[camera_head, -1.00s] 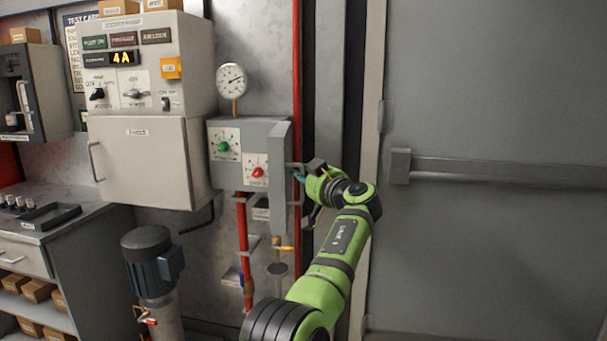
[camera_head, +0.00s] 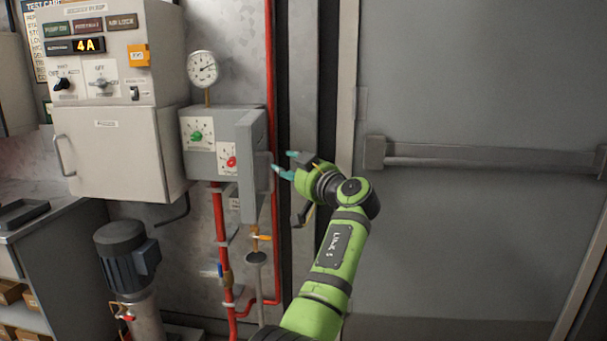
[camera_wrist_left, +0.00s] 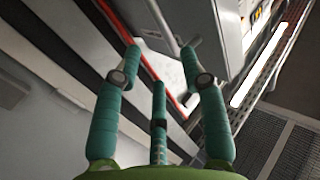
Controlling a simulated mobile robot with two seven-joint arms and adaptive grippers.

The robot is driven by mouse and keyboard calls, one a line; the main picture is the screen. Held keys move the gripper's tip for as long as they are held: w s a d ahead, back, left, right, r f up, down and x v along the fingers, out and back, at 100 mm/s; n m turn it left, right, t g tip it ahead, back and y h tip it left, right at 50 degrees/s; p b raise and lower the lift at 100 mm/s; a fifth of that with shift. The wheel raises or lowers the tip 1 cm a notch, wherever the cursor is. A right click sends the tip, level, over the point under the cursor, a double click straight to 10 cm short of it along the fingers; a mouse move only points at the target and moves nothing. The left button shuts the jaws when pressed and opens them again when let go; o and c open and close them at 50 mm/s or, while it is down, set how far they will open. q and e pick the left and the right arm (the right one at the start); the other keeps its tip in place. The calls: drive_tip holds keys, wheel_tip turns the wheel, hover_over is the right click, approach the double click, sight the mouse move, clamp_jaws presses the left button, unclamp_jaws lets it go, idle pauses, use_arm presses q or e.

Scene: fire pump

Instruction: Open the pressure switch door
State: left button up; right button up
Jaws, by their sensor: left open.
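The grey pressure switch box (camera_head: 212,117) is on the wall in the head view, with a green knob (camera_head: 196,136) and a red knob (camera_head: 231,161) exposed on its face. Its door (camera_head: 250,175) stands outward at the right side of the box, seen nearly edge-on. My left gripper (camera_head: 284,165) is open and empty, just right of the door and its small handle, with teal fingertips pointing left. In the left wrist view its fingers (camera_wrist_left: 160,55) are spread, with a grey panel (camera_wrist_left: 215,35) beyond the right fingertip. My right gripper is not in view.
A pressure gauge (camera_head: 202,68) sits above the box. Red pipes (camera_head: 219,245) run below and behind it. A pump motor (camera_head: 126,255) stands at lower left, and a grey cabinet (camera_head: 108,150) is left of the box. A large door with a push bar (camera_head: 470,158) fills the right.

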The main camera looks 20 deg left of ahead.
use_arm(q)
drive_tip(key=v, duration=0.6)
drive_tip(key=shift+s, duration=0.1)
